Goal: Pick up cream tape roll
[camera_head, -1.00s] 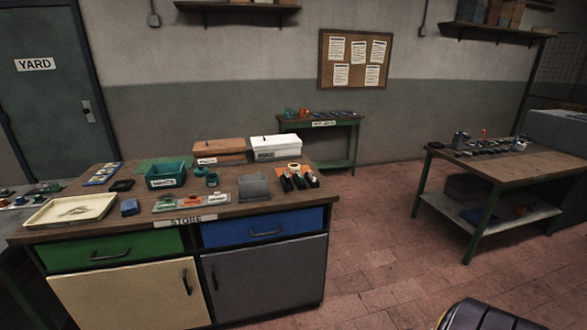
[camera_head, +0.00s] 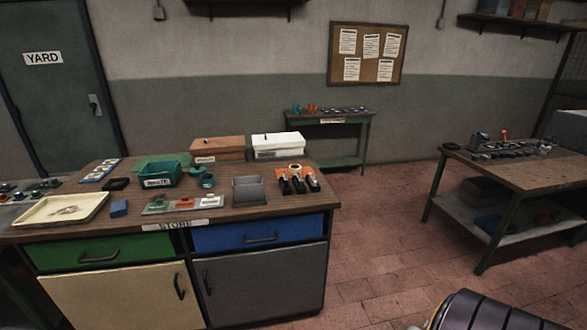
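A small round cream roll (camera_head: 296,168), which looks like the cream tape roll, sits at the back right of the store bench (camera_head: 120,228). It is close behind several black-and-orange holders (camera_head: 298,184) and partly hidden by them. Its exact shape is too small to tell. Teal rolls (camera_head: 207,181) stand near the middle of the same bench. Neither of my grippers is in view, and nothing is seen touching the cream roll.
The bench also holds a cream tray (camera_head: 30,212), a teal bin (camera_head: 158,175), a grey sloped block (camera_head: 249,191), a brown box (camera_head: 215,147) and a white box (camera_head: 280,143). Another worktable (camera_head: 520,172) stands at the right. Open tiled floor (camera_head: 385,225) lies between.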

